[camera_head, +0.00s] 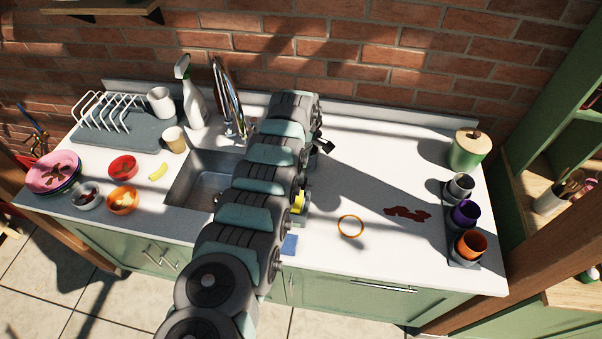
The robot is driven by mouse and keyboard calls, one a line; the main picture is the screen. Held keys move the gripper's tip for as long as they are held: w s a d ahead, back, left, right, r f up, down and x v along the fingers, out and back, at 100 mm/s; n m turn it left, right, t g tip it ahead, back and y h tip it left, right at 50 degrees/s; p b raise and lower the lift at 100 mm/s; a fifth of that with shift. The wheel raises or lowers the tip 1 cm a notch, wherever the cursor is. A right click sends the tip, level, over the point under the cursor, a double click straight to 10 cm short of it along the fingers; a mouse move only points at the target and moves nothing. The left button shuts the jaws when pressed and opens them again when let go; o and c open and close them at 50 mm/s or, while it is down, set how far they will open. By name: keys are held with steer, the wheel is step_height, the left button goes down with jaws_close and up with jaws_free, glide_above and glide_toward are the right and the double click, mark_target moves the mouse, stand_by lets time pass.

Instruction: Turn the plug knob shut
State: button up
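I cannot make out the plug knob; my arm covers the right part of the sink and the counter beside it. The sink (208,184) is a steel basin, partly hidden behind my arm. A curved chrome faucet (229,97) stands at its back edge. My gripper (322,147) seems to be the small dark part that shows just right of my arm, low over the counter behind and right of the sink. The arm hides most of it, so its fingers and anything between them cannot be made out.
A spray bottle (192,95), tan cup (174,139) and dish rack (106,112) stand left of the faucet. Bowls (122,201) sit front left. Cups (465,214) and a green canister (468,150) stand far right.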

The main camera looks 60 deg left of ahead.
jaws_close()
stand_by(0.4)
steer(key=m, duration=0.3)
steer(key=shift+d+p, duration=0.1)
steer(key=shift+p, duration=0.3)
steer(key=m+b, duration=0.1)
steer(key=m, duration=0.5)
steer(key=m+b, duration=0.1)
steer(key=m, duration=0.3)
steer(key=shift+m+b, duration=0.4)
steer(key=m+b, duration=0.1)
steer(key=m, duration=0.3)
steer(key=shift+m, duration=0.4)
steer(key=shift+o, duration=2.3)
jaws_free()
